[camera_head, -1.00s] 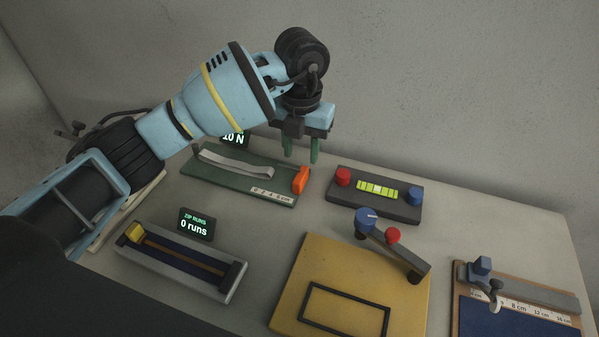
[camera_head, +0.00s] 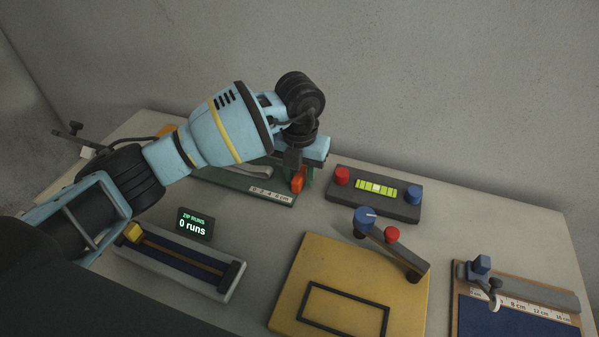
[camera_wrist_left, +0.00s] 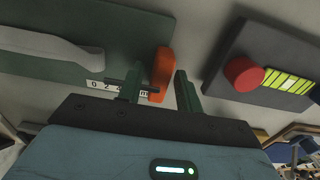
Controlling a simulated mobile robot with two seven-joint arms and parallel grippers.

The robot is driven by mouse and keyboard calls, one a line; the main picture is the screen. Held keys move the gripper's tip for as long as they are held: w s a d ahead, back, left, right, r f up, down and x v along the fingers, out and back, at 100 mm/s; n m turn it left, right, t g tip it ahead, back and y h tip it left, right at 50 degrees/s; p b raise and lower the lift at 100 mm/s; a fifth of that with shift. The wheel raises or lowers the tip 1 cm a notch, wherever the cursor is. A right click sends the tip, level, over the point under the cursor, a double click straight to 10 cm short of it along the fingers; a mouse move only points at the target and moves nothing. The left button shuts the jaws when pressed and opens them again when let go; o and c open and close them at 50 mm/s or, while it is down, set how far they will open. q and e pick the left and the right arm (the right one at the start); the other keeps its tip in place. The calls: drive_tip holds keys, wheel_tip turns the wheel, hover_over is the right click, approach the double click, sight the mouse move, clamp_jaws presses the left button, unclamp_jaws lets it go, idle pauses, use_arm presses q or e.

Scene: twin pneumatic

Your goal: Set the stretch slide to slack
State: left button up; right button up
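The stretch slide is a green board (camera_head: 236,182) with a grey strip (camera_head: 258,173), a cm scale (camera_head: 268,194) and an orange handle (camera_head: 298,182) at the scale's right end. In the left wrist view the handle (camera_wrist_left: 162,72) stands between the two green fingers of my left gripper (camera_wrist_left: 160,84). A small gap shows on its left side, and the right finger is very close to it; I cannot tell whether it touches. My left gripper (camera_head: 301,177) is open around the handle. The arm hides part of the board. My right gripper is not in view.
A dark block with a level vial (camera_head: 376,188) and red and blue knobs stands just right of the slide. The zip track (camera_head: 182,260) and its display (camera_head: 195,223) are in front. A yellow board (camera_head: 350,260) and a ruler board (camera_head: 515,285) lie front right.

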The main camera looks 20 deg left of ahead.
sight(284, 180)
use_arm(q)
clamp_jaws()
drive_tip(key=a, duration=0.3)
drive_tip(key=shift+a+r+p, duration=0.1)
drive_tip(key=shift+r+p, duration=0.05)
drive_tip(key=shift+p, duration=0.2)
drive_tip(key=shift+w+a, duration=0.1)
drive_tip(key=shift+a, duration=0.3)
drive_tip(key=shift+o, duration=0.9)
unclamp_jaws()
drive_tip(key=shift+d, duration=0.1)
